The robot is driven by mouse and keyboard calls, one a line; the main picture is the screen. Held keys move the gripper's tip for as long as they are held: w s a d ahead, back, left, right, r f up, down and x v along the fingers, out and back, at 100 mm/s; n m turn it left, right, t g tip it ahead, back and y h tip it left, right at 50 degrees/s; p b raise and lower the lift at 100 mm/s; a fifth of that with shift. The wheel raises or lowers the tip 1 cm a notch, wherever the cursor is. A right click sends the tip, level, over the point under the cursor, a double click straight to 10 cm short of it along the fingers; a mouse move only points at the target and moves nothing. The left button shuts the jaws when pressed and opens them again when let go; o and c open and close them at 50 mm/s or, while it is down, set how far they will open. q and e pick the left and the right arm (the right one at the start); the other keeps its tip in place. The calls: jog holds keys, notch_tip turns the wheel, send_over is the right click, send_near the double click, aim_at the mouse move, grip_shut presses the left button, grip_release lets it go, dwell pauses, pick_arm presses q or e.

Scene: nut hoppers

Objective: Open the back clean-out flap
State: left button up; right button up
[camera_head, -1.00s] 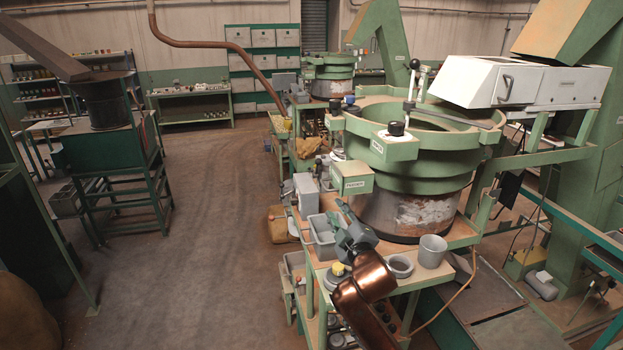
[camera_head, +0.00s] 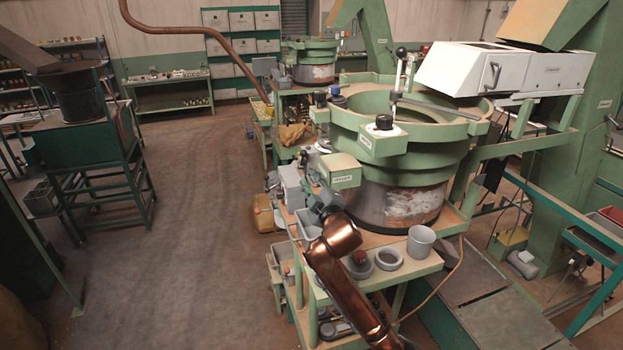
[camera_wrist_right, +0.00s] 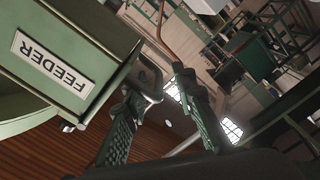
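A green box labelled FEEDER (camera_head: 338,171) sits at the front left of the big green bowl hopper (camera_head: 405,150). It fills the left of the right wrist view (camera_wrist_right: 70,60). My right gripper (camera_head: 312,178) is beside the box's left side. No flap is clearly marked as the back clean-out flap. My left gripper is out of view.
A white housing (camera_head: 500,70) with a dark handle stands at the right. The floor (camera_head: 190,220) to the left is open.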

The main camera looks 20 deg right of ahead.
jog(key=shift+w+f, duration=0.1)
grip_shut()
dwell(0.3)
